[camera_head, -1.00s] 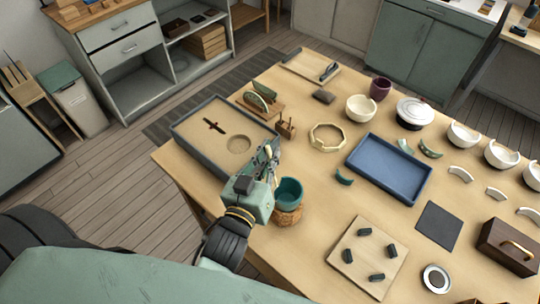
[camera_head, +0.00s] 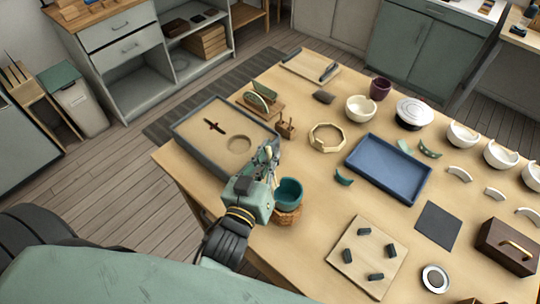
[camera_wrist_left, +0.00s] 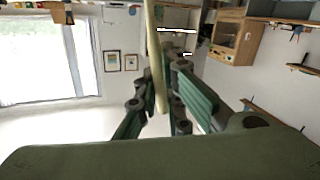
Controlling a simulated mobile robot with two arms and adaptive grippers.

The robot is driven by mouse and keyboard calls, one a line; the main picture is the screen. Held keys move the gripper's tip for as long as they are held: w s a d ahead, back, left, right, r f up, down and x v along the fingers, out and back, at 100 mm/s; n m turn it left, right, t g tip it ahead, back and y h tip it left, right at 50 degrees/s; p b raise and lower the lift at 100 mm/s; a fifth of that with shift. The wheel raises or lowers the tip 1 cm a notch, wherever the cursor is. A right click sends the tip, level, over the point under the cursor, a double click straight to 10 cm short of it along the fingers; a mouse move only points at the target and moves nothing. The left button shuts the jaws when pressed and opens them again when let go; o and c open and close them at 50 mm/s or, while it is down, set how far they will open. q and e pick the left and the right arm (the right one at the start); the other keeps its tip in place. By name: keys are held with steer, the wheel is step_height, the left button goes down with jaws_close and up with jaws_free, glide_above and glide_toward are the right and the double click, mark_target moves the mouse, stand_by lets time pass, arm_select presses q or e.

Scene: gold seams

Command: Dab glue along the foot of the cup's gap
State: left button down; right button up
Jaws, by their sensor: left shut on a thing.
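The teal cup (camera_head: 289,191) stands in a woven or cork ring (camera_head: 287,217) near the table's front-left edge. Its gap cannot be made out, and part of its left side is close behind my gripper. My left gripper (camera_head: 268,163) is just left of the cup, beside its rim. In the left wrist view the fingers (camera_wrist_left: 163,102) are shut on a thin pale stick (camera_wrist_left: 155,55). Whether the stick touches the cup is not visible. A small curved teal shard (camera_head: 344,177) lies on the table to the cup's right. My right gripper is not in view.
A sand tray (camera_head: 183,141) stands behind and left of my gripper. A blue tray (camera_head: 390,171), an octagonal wooden ring (camera_head: 327,138) and a board with dark blocks (camera_head: 367,259) lie around. Table between cup and blue tray is mostly clear.

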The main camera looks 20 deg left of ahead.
arm_select(q)
steer(key=shift+s, duration=0.15)
steer(key=shift+s+a+r+p, duration=0.1)
steer(key=shift+s+p, duration=0.2)
steer(key=shift+s, duration=0.7)
steer(key=shift+f, duration=0.3)
stand_by(0.5)
steer(key=shift+r+p, duration=0.3)
steer(key=shift+p, duration=0.2)
steer(key=shift+s+d+r, duration=0.15)
steer(key=shift+s+d, duration=0.55)
steer(key=shift+s, duration=0.15)
steer(key=shift+d+f+p, duration=0.2)
steer(key=shift+d+p, duration=0.05)
steer(key=shift+p, duration=0.05)
stand_by(0.8)
